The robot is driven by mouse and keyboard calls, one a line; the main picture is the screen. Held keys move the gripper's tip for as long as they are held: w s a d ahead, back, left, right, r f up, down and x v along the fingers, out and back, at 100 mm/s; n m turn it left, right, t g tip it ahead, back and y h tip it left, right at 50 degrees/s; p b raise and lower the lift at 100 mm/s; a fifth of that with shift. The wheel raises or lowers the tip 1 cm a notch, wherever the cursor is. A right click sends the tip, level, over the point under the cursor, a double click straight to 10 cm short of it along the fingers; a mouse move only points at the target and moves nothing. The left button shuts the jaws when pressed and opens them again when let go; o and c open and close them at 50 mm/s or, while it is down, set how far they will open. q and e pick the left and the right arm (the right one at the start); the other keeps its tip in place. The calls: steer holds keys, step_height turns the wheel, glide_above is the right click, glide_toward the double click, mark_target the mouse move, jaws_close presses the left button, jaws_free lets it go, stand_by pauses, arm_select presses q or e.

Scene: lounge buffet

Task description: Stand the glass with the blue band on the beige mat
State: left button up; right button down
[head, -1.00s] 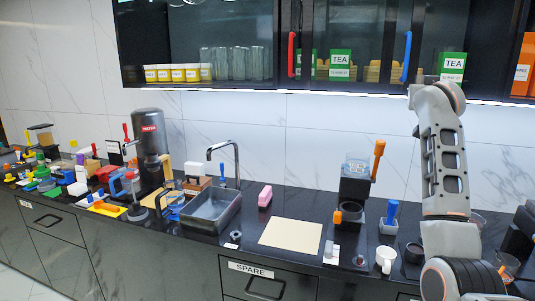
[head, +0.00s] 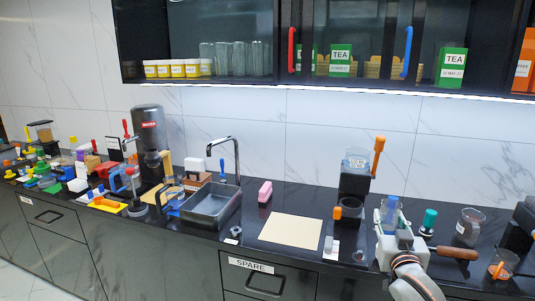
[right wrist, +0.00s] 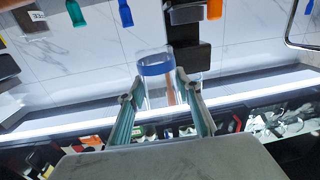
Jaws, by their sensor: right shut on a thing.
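The clear glass with the blue band (right wrist: 155,70) is between the fingers of my right gripper (right wrist: 160,92) in the right wrist view, and the gripper is shut on it. In the head view my right gripper (head: 389,222) is over the counter, right of the coffee machine. The glass there is hard to separate from a blue handle at the same spot. The beige mat (head: 291,230) lies flat and empty on the counter, left of the gripper. My left gripper is not in view.
The coffee machine (head: 355,185) with an orange lever stands between mat and gripper. A pink block (head: 265,191) and the sink (head: 211,206) are left of the mat. A teal-handled tool (head: 429,220) and a glass jug (head: 469,226) stand to the right.

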steer(key=s+a+f+n+y, duration=0.1)
steer(key=s+a+f, duration=0.1)
steer(key=s, duration=0.5)
steer(key=s+a+f+y, duration=0.1)
steer(key=s+a+f, duration=0.2)
steer(key=s, duration=0.5)
steer(key=s+a+f+n+y, duration=0.1)
steer(key=s+a+f, duration=0.2)
steer(key=s, duration=0.4)
steer(key=shift+s+a+n+y, duration=0.2)
steer(key=shift+a+n+y, duration=0.1)
steer(key=shift+a+y, duration=0.1)
steer(key=shift+d, duration=0.1)
steer(key=shift+w+r, duration=0.1)
